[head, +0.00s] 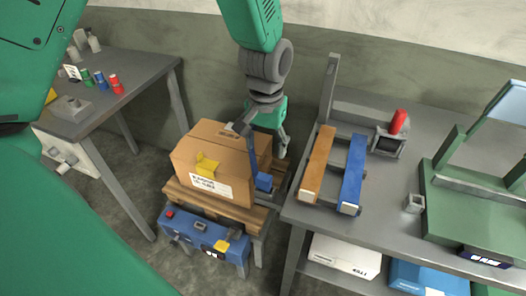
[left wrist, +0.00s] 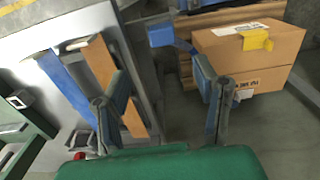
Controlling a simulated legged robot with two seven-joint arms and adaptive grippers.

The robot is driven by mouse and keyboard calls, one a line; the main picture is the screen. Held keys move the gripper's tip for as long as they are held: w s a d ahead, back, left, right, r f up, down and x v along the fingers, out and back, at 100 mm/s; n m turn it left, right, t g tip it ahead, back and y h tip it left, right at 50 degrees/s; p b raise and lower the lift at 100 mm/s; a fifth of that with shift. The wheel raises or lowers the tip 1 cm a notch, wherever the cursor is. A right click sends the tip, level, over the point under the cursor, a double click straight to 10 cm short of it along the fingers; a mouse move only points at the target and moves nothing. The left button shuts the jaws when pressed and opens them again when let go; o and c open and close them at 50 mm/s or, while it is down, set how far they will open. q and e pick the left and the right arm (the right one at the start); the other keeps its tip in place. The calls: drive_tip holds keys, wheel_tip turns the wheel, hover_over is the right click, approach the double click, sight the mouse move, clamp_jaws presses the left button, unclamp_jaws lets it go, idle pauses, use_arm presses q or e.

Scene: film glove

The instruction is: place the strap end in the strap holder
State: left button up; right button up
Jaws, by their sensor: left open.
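A blue strap (head: 253,155) hangs over the right side of the cardboard box, with a blue block, apparently the strap end (head: 264,182), at its lower tip. The blue block also shows in the left wrist view (left wrist: 162,33), beyond the fingers. A yellow bracket (head: 207,166) is on the box; I cannot tell whether it is the strap holder. It shows in the left wrist view (left wrist: 257,40) too. My left gripper (head: 262,140) is open above the box's right side. In the left wrist view its fingers (left wrist: 160,105) stand wide apart with nothing between them.
The cardboard box (head: 190,158) sits on a wooden pallet (head: 215,203) above a blue case (head: 190,238). The right bench (head: 385,205) carries an orange bar (head: 317,165), a blue bar (head: 352,172) and a green frame (head: 465,215). A grey table (head: 130,75) with small cans stands left.

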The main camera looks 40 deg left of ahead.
use_arm(q)
drive_tip(key=s+a+f+m, duration=0.1)
drive_tip(key=s+f+m, duration=0.2)
drive_tip(key=s+f, duration=1.7)
drive_tip(key=s, duration=0.3)
drive_tip(key=shift+a+f+t, duration=0.2)
drive_tip(key=shift+f+t, duration=0.1)
use_arm(e)
drive_tip(key=shift+a, duration=0.25)
use_arm(q)
drive_tip(key=shift+w, duration=0.1)
